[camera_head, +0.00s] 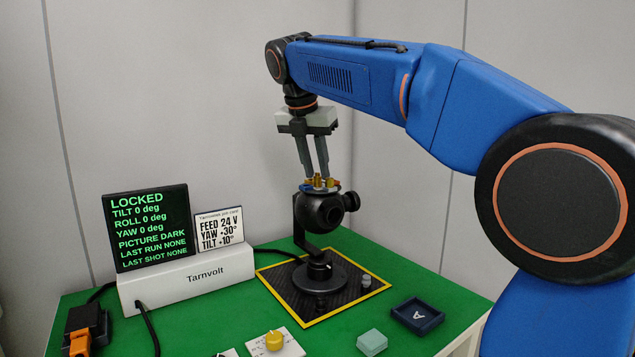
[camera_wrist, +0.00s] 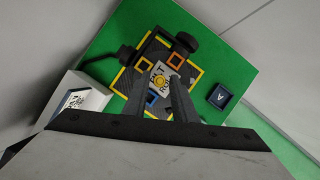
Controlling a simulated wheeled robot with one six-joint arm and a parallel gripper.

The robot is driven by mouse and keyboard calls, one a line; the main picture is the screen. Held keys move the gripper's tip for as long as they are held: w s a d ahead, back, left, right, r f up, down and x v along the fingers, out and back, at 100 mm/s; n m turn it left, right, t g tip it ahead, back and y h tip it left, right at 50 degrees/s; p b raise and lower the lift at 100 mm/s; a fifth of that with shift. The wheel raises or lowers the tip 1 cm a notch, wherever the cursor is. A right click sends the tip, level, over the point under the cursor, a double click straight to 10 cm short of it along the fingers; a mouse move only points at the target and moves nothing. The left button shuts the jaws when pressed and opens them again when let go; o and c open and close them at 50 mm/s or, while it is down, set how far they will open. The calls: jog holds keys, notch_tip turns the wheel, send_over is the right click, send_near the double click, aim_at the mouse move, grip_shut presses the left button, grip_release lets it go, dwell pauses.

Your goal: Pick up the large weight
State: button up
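My gripper (camera_head: 316,175) points down just above the black gimbal camera (camera_head: 322,209), its two grey fingers a little apart. Several small gold pieces (camera_head: 318,182) stand on top of the camera. In the wrist view a round gold knob-like piece (camera_wrist: 160,82) lies between the fingers, on a white lettered plate (camera_wrist: 163,71); contact with the fingers is not clear. Orange and blue square frames surround it. I cannot tell for sure which piece is the large weight. A small grey cylinder (camera_head: 366,282) stands on the mat; a pale teal block (camera_head: 371,342) sits on the table.
The gimbal stands on a black mat (camera_head: 285,285) with a yellow border. A dark blue tray marked A (camera_head: 417,316) is at right. Grey walls stand close behind.

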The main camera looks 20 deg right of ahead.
grip_shut()
